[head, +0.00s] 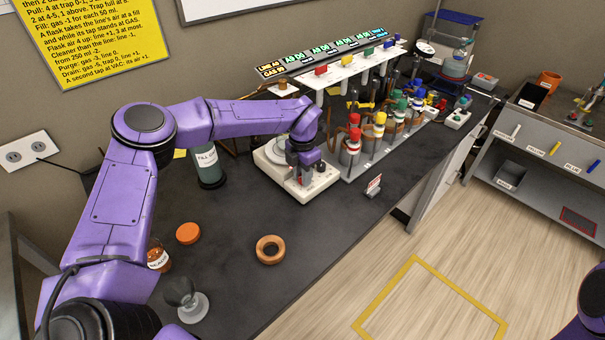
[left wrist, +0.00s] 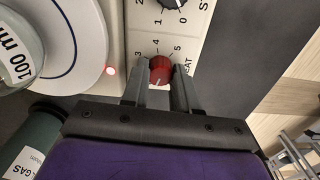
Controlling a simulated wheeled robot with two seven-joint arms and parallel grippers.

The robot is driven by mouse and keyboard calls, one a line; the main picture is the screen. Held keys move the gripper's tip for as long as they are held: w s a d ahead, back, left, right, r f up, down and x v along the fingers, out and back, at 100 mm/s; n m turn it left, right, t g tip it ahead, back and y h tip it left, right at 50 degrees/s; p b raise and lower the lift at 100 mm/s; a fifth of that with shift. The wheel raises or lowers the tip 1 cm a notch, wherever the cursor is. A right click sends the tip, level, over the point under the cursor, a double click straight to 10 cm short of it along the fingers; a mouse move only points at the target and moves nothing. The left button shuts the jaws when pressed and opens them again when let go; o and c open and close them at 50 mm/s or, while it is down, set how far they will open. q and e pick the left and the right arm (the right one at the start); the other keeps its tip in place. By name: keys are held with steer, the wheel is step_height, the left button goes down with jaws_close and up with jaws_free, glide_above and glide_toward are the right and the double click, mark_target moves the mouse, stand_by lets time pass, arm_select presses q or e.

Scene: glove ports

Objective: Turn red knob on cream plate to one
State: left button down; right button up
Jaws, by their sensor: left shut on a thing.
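The cream plate (head: 322,183) is a hot-plate box on the dark bench, with a round white top (left wrist: 62,45). Its red knob (left wrist: 160,68) sits on the front panel beside printed numbers; 3, 4 and 5 show, with a partly hidden label ending in "EAT". My left gripper (left wrist: 159,77) has one finger on each side of the red knob and is shut on it. A pale mark shows on the knob's lower part; the numbers on that side are hidden by the gripper. In the head view my left gripper (head: 303,172) covers the knob. My right gripper is out of view.
A black knob (left wrist: 172,3) with its own numbers is beside the red one. A small red lamp (left wrist: 109,71) glows. A flask labelled 100 ml (left wrist: 15,50) stands on the top. A valve rack (head: 365,160) is close right; a cork ring (head: 270,250) lies in front.

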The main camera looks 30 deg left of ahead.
arm_select(q)
steer(key=c, duration=0.9)
jaws_free()
steer(key=shift+o, duration=0.2)
steer(key=shift+r, duration=0.4)
step_height(320, 180, up, 10)
steer(key=b, duration=0.2)
steer(key=shift+b, duration=0.35)
steer(key=shift+d+f, duration=0.1)
steer(key=shift+f, duration=0.05)
